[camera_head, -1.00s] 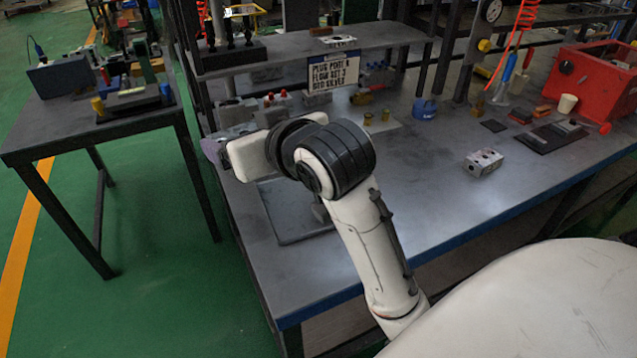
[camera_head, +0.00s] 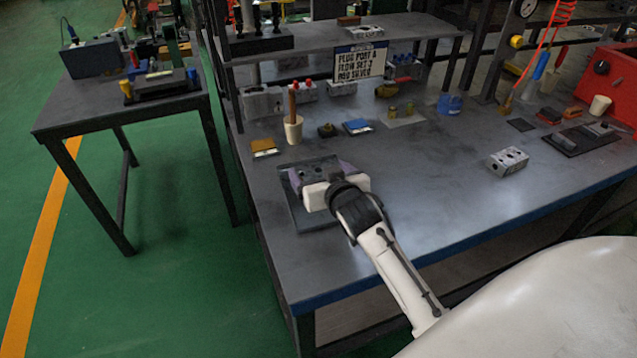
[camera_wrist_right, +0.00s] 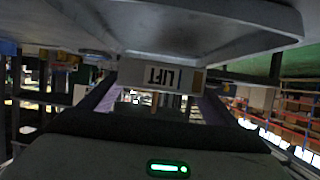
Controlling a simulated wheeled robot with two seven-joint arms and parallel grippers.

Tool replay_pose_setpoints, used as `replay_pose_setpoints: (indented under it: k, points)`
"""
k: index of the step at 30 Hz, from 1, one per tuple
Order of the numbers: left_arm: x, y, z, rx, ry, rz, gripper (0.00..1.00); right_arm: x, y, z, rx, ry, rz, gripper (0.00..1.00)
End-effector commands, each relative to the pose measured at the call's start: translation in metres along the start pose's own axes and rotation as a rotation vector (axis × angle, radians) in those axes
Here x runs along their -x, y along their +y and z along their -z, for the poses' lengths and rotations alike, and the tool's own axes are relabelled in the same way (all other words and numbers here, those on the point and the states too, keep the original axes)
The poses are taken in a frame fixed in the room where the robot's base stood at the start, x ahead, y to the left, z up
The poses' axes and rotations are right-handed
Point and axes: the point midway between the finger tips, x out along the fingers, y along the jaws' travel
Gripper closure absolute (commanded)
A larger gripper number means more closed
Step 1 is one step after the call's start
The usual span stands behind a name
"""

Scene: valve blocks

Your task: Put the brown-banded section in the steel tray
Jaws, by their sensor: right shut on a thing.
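The steel tray (camera_head: 292,212) is a shallow grey tray lying flat on the near left of the bench. My right gripper (camera_head: 321,176), with purple fingertips, is over the tray and shut on a grey block, the brown-banded section (camera_head: 318,168). In the right wrist view the section (camera_wrist_right: 150,75) sits between the fingers (camera_wrist_right: 158,100), showing a pale "LIFT" label and a brown-orange band at its right end. The tray's underside or rim (camera_wrist_right: 200,22) fills the top of that view. I cannot tell whether the section touches the tray floor. My left gripper is out of view.
Behind the tray stand a cream cup (camera_head: 293,132) with a brown stick, an ochre-topped block (camera_head: 264,147) and a blue-topped block (camera_head: 357,127). A grey holed block (camera_head: 508,161) stands to the right. The bench between is clear. A sign (camera_head: 361,64) hangs from the shelf.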

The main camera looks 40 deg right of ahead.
Motion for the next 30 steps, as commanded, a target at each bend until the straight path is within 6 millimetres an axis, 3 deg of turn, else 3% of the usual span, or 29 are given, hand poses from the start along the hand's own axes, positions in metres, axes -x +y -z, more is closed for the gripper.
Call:
replay_pose_setpoints:
  k: [6,19,20,22,23,30]
  points:
    - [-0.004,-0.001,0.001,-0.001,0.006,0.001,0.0,-0.011,-0.001,-0.026,0.0,0.001,0.001,0.54]
    - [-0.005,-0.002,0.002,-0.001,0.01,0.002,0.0,-0.013,-0.001,-0.03,-0.001,0.003,0.001,0.54]
    - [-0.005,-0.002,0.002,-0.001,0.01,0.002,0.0,-0.013,-0.001,-0.033,-0.001,-0.002,0.001,0.16]
    - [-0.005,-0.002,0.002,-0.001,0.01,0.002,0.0,-0.013,0.0,-0.033,0.0,-0.002,0.001,0.04]
    - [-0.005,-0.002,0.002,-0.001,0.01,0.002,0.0,-0.013,0.0,-0.033,0.0,-0.002,0.001,0.0]
    - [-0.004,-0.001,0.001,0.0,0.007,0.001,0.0,-0.012,0.0,-0.031,0.0,-0.002,0.001,0.0]
